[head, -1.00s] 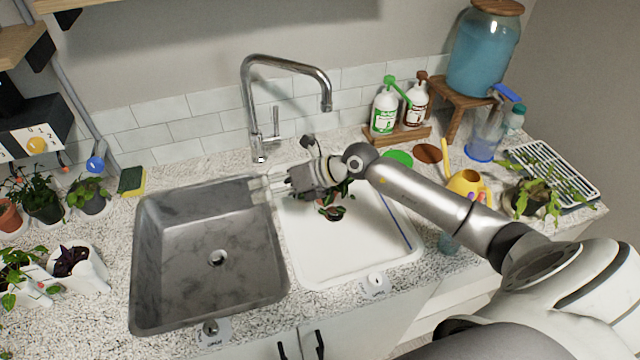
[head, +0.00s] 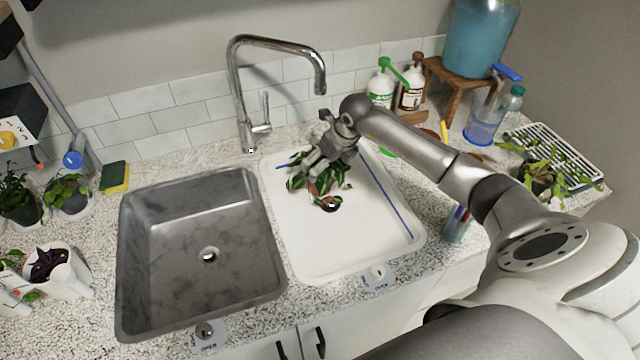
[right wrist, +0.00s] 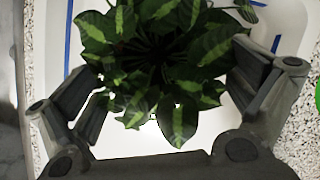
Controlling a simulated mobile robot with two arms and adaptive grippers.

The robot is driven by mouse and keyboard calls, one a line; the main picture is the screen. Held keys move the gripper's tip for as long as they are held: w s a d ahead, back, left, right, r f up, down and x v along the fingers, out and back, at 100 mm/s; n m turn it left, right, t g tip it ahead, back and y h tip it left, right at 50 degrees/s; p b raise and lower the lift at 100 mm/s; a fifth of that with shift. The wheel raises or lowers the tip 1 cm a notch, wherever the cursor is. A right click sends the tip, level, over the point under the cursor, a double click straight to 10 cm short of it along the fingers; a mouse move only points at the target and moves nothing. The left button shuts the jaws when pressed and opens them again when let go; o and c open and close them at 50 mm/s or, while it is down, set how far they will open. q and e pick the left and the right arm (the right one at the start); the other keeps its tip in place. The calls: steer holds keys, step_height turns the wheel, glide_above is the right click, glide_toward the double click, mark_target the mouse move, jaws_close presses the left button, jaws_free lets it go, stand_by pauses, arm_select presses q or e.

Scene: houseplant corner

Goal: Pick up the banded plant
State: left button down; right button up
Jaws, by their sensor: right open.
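The banded plant (head: 336,176) has dark green leaves with pale bands along their middles. It stands in the white basin of the sink, near the drain. A small brown patch, perhaps its pot, shows under the leaves. My right gripper (head: 312,172) is above and among the leaves, pointing down. In the right wrist view the plant (right wrist: 165,50) fills the space between the two spread fingers of my right gripper (right wrist: 178,88). Leaves overlap the fingers' inner sides, so contact is unclear. The pot is hidden there. My left gripper is not in view.
The empty grey basin (head: 150,255) lies to the left, with the tall faucet (head: 236,95) behind. Pump bottles (head: 412,85) stand behind the right arm. A tumbler (head: 458,224) stands right of the white basin. Other potted plants (head: 68,195) line the left counter.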

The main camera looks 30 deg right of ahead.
mark_target(320, 180)
steer(key=shift+a+b+x, duration=0.2)
steer(key=shift+b+x, duration=1.7)
steer(key=shift+x, duration=0.75)
steer(key=shift+r, duration=0.1)
steer(key=shift+c, duration=0.3)
steer(key=c, duration=1.1)
steer(key=shift+r, duration=0.1)
